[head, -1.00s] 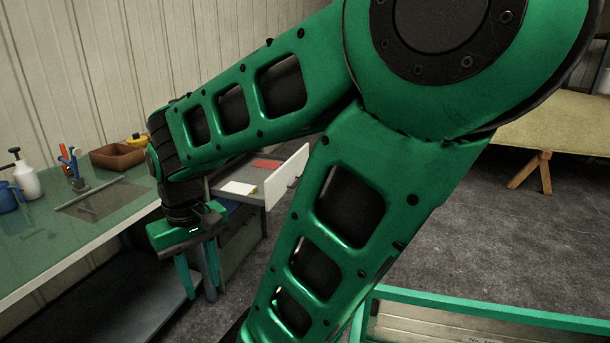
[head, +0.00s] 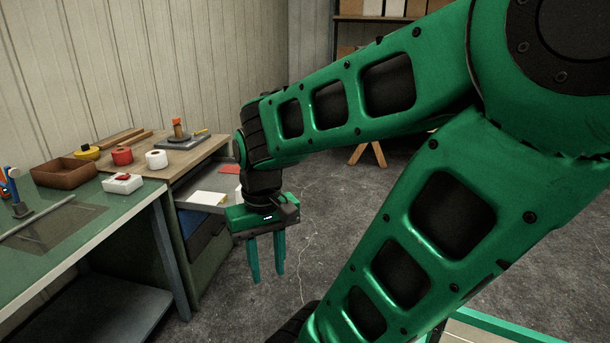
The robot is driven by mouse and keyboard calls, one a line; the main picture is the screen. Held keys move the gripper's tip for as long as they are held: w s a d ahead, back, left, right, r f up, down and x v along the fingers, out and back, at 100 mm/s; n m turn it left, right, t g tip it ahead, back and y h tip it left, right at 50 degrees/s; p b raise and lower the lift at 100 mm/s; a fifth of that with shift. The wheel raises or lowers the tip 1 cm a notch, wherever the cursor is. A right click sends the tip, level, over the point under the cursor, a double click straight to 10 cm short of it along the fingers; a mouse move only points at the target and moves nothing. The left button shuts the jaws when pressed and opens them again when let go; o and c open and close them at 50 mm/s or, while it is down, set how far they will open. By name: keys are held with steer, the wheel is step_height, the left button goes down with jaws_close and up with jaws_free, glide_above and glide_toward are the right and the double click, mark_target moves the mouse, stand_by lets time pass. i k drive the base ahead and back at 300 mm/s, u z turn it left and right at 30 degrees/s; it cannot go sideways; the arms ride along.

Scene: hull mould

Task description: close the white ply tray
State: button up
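The white ply tray (head: 188,205) is a shallow drawer pulled out from the cabinet beneath the wooden worktop. A white sheet and a red piece (head: 230,170) lie in it. Its front panel is mostly hidden behind my wrist and gripper. My gripper (head: 268,276) points down with its two green fingers apart and nothing between them. In the picture it overlaps the outer end of the tray, and its fingertips show lower than the tray. I cannot tell whether it touches the tray.
The wooden worktop (head: 180,153) carries tape rolls and a small tool stand. A green bench (head: 110,225) with a brown box (head: 65,172) stands at left. A blue drawer front (head: 204,238) shows below the tray.

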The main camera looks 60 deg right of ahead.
mark_target(206, 177)
steer(key=z, duration=1.35)
steer(key=i, duration=1.05)
steer(key=z, duration=1.7)
steer(key=k, duration=0.8)
